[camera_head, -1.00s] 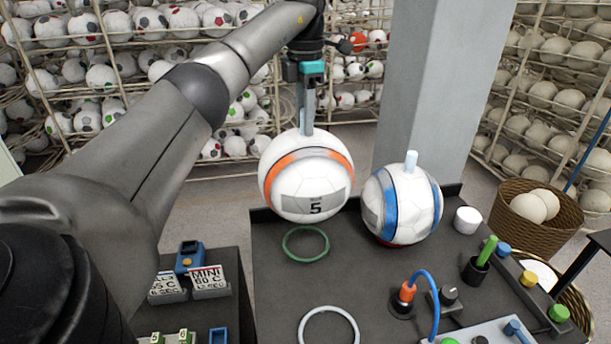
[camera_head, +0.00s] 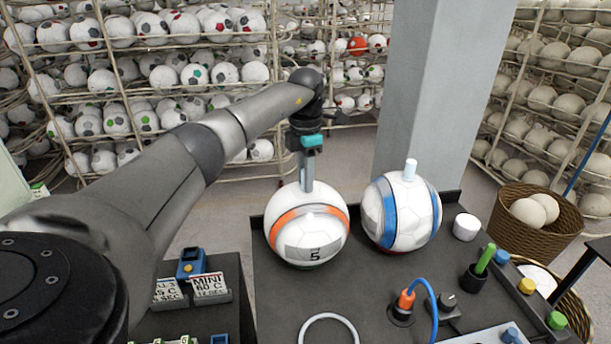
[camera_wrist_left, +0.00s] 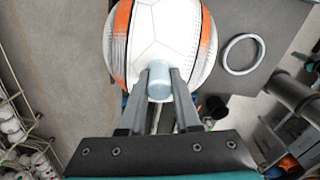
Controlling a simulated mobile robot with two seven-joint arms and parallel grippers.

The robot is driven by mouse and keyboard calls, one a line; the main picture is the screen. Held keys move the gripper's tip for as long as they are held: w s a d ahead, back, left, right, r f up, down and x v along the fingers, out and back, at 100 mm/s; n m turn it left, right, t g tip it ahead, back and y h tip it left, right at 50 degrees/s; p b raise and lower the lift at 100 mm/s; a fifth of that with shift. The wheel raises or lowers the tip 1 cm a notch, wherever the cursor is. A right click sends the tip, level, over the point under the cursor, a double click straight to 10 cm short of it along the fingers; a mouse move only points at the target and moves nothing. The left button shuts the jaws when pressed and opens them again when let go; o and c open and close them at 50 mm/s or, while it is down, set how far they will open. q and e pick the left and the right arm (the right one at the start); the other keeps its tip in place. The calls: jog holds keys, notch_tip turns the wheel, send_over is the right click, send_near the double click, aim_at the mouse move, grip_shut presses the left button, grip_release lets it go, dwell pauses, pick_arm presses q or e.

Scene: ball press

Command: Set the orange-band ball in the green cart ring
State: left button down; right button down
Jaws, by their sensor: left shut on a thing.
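The orange-band ball (camera_head: 307,238) is white with orange bands and a label reading 5. It is low over the cart top, at the place of the green ring (camera_head: 306,267), of which only a thin sliver shows below it; whether it rests there I cannot tell. My left gripper (camera_head: 307,186) is above the ball, pointing down, shut on the pale peg on its top. The left wrist view shows the fingers on both sides of this peg (camera_wrist_left: 159,80), with the ball (camera_wrist_left: 160,38) beyond. My right gripper is in neither view.
A blue-band ball (camera_head: 402,208) stands close on the right. An empty white ring (camera_head: 328,330) lies at the front. A white cylinder (camera_head: 466,227), a green marker in a black cup (camera_head: 476,272) and a blue cable (camera_head: 431,300) are to the right. A grey pillar (camera_head: 425,90) rises behind.

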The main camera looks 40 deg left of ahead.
pick_arm(q)
jog(key=shift+f, duration=0.15)
jog(key=c, duration=0.6)
grip_release()
jog(key=shift+r, duration=0.25)
notch_tip(320, 180, up, 12)
jog(key=shift+f+b, duration=0.1)
jog(key=shift+b, duration=0.85)
